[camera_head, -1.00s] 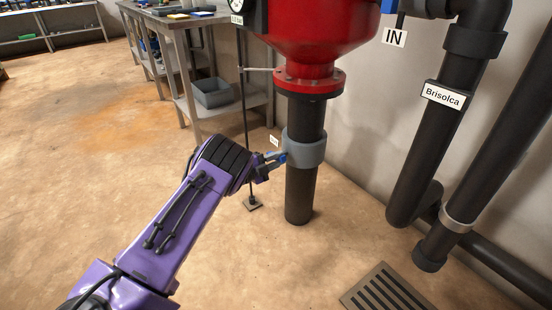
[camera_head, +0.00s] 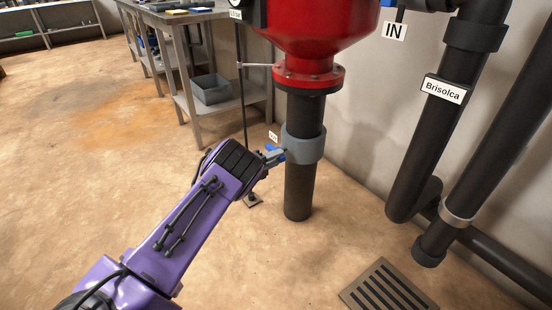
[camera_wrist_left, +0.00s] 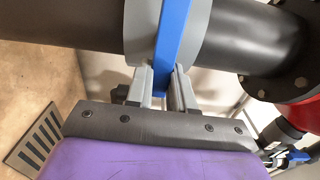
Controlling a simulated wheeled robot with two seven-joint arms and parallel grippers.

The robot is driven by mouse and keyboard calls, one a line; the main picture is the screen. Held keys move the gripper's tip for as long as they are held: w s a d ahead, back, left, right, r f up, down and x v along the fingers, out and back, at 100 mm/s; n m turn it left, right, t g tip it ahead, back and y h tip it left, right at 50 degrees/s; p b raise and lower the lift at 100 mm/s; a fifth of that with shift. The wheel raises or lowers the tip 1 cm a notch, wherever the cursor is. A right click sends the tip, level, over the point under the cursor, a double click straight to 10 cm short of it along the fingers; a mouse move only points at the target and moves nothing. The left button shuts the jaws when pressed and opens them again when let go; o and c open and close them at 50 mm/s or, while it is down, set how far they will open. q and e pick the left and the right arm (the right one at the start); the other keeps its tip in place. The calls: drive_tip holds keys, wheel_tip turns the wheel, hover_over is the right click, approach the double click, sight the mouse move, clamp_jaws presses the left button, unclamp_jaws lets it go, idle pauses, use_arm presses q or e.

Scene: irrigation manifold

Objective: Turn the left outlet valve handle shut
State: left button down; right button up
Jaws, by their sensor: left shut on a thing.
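The blue valve handle (camera_head: 271,149) is on the grey collar (camera_head: 303,146) of the black vertical pipe under the red tank. In the left wrist view the handle (camera_wrist_left: 174,40) is a long blue bar lying crosswise to the pipe, over the grey collar (camera_wrist_left: 201,35). My left gripper (camera_head: 275,156) is at the collar's left side. In the left wrist view its fingers (camera_wrist_left: 163,84) are on both sides of the bar and shut on it. In the head view the fingers hide part of the handle. My right gripper is not in view.
The red tank (camera_head: 315,35) and its bolted flange (camera_head: 308,78) are above the collar. Black pipes (camera_head: 437,130) stand at the right by the wall. A floor grate (camera_head: 388,292) lies in front. A metal bench (camera_head: 185,60) with a grey bin (camera_head: 211,90) stands behind left.

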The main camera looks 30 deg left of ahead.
use_arm(q)
drive_tip(key=shift+f, duration=0.1)
drive_tip(key=c, duration=1)
unclamp_jaws()
drive_tip(key=shift+s+a, duration=0.1)
drive_tip(key=shift+s, duration=0.05)
drive_tip(key=p+v, duration=0.4)
drive_tip(key=v, duration=0.6)
drive_tip(key=shift+s, duration=0.2)
